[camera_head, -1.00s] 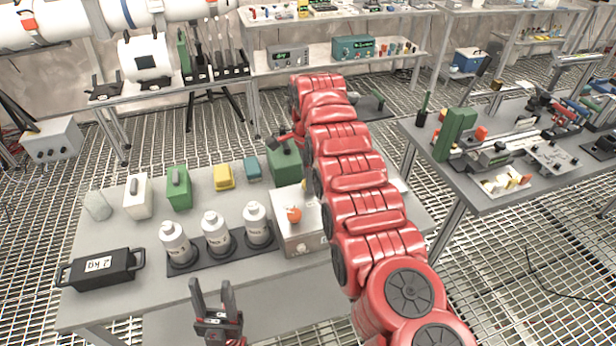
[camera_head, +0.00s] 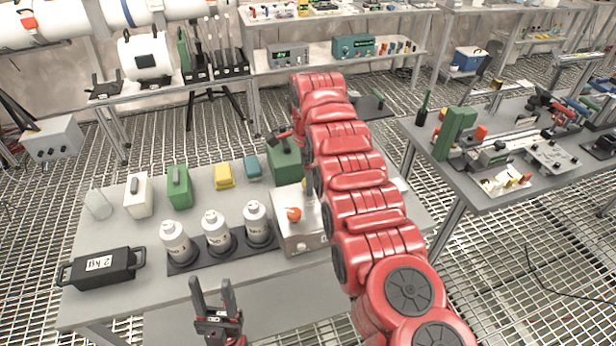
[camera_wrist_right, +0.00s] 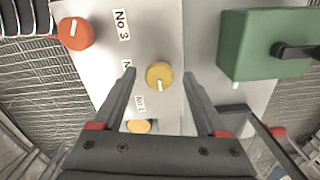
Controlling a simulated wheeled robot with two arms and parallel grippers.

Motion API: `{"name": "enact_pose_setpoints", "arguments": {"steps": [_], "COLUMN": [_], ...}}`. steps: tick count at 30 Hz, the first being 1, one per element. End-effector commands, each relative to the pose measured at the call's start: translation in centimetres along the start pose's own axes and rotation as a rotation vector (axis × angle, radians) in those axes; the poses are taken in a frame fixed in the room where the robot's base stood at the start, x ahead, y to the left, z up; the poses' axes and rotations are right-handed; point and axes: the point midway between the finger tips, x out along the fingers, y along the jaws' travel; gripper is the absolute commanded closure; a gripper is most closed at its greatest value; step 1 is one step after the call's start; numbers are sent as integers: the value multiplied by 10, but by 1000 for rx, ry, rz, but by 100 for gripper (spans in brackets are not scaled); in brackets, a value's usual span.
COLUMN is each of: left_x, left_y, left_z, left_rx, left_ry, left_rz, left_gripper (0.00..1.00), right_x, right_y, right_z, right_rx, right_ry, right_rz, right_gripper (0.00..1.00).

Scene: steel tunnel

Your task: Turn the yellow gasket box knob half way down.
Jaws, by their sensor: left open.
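The gasket box (camera_head: 293,238) is a pale box on the near table, partly hidden behind my right arm in the head view. Its orange knob (camera_head: 294,214) faces up and shows as a red-orange knob in the right wrist view (camera_wrist_right: 75,33). The yellow knob (camera_wrist_right: 158,75) has a pale pointer mark and lies between the fingertips of my right gripper (camera_wrist_right: 160,74). These fingers are open, one on each side of the knob, with visible gaps. Another yellow round part (camera_wrist_right: 138,126) shows nearer the palm. My left gripper (camera_head: 212,284) is open and empty at the table's front edge.
A green box (camera_head: 285,160) with a dark handle stands close behind the gasket box. Several white bottles (camera_head: 216,232) stand on a dark rack to its left. A black 2 kg weight (camera_head: 100,267) lies at the table's left. The table's front strip is mostly clear.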

Motion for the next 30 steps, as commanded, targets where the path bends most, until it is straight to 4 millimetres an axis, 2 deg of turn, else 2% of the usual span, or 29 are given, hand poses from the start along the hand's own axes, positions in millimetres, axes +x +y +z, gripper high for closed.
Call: {"name": "enact_pose_setpoints", "arguments": {"steps": [9,11,15,18,30], "left_x": [0,0,1,31,110], "left_y": [0,0,0,-2,-5], "left_z": [0,0,0,-5,-19], "left_rx": [0,0,0,0,0], "left_ry": [0,0,0,0,0], "left_rz": [0,0,0,0,0], "left_gripper": [50,50,50,50,50], "right_x": [-3,-7,-30,-63,-141], "right_y": [0,0,-1,0,-1], "right_z": [0,0,-2,-1,0], "right_rx": [0,0,1,0,0], "right_ry": [-1,-1,0,1,0], "right_rz": [1,1,-2,-1,-2], "right_gripper": [26,26,26,26,26]}}
